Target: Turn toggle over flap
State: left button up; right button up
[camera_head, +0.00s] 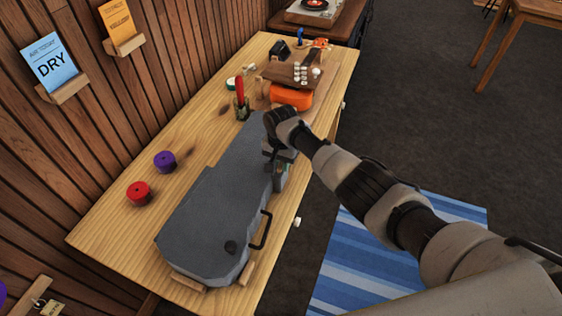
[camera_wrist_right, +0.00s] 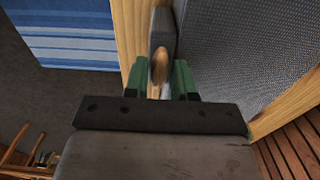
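A dark grey ukulele case (camera_head: 215,205) lies on the wooden workbench. In the right wrist view, a dark grey flap (camera_wrist_right: 163,25) hangs at the edge of the case (camera_wrist_right: 235,50), with a small brown wooden toggle (camera_wrist_right: 159,66) at its end. My right gripper (camera_head: 281,176) is at the case's right side. In the wrist view its green fingertips (camera_wrist_right: 160,82) stand apart, one on each side of the toggle. They are very close to it; contact is not clear. The head view does not show the toggle distinctly. My left gripper is not in view.
The case has a black handle (camera_head: 262,230) and rests on wooden blocks (camera_head: 188,281). Purple (camera_head: 165,161) and red (camera_head: 138,192) round items sit to the left. A pot with a red-handled tool (camera_head: 241,104) and an orange item (camera_head: 291,97) stand behind. A blue striped rug (camera_head: 345,270) covers floor.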

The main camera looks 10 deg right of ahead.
grip_shut()
jog(key=n, duration=0.8)
jog(key=shift+n, duration=0.3)
jog(key=n, duration=0.9)
jog(key=shift+n, duration=0.3)
